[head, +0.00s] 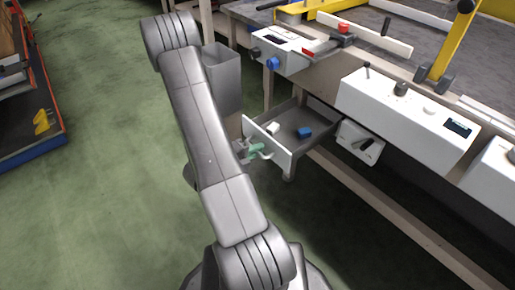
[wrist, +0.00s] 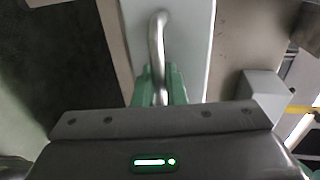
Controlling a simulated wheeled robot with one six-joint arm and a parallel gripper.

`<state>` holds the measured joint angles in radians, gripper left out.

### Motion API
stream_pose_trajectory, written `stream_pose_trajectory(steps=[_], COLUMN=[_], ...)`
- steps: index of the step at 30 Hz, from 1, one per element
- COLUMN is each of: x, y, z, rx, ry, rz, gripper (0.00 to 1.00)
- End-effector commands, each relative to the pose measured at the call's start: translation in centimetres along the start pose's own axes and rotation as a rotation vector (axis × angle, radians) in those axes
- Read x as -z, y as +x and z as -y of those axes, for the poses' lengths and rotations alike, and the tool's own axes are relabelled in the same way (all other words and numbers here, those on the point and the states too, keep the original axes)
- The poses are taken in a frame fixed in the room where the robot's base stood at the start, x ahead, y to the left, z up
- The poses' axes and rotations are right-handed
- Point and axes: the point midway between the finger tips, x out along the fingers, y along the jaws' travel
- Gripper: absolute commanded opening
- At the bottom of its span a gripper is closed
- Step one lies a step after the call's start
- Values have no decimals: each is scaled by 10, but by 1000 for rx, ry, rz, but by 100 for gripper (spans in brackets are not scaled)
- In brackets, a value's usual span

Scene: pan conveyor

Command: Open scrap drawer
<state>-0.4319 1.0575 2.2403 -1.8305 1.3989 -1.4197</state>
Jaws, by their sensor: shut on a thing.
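The scrap drawer (head: 289,127) stands pulled out below the workbench in the head view, with its white front panel (head: 267,141) facing my arm. Inside it lie a blue block (head: 304,132) and a white block (head: 272,128). My gripper (head: 257,149) is at the front panel, with its green fingers by the handle. In the wrist view the curved metal handle (wrist: 157,40) runs down the pale front panel (wrist: 188,35) into my green fingers (wrist: 160,85), which are shut on it. The lower part of the handle is hidden by the fingers and gripper body.
A grey bin (head: 223,75) stands left of the drawer. A white control box (head: 400,108) with knobs is on the bench's front edge, and a white box (head: 360,142) hangs below it. A shelf with a blue edge (head: 35,143) is at far left. Green floor is clear between.

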Motion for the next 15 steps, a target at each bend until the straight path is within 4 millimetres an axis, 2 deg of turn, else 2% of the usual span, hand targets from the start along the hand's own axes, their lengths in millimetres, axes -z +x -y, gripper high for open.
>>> stream_pose_trajectory(steps=[7, 8, 9, 10, 15], x=[0, 0, 0, 0, 0], y=[0, 0, 0, 0, 0], z=[0, 0, 0, 0, 0], rx=[0, 0, 0, 0, 0], ry=[0, 0, 0, 0, 0], rz=[0, 0, 0, 0, 0], gripper=[0, 14, 22, 25, 25])
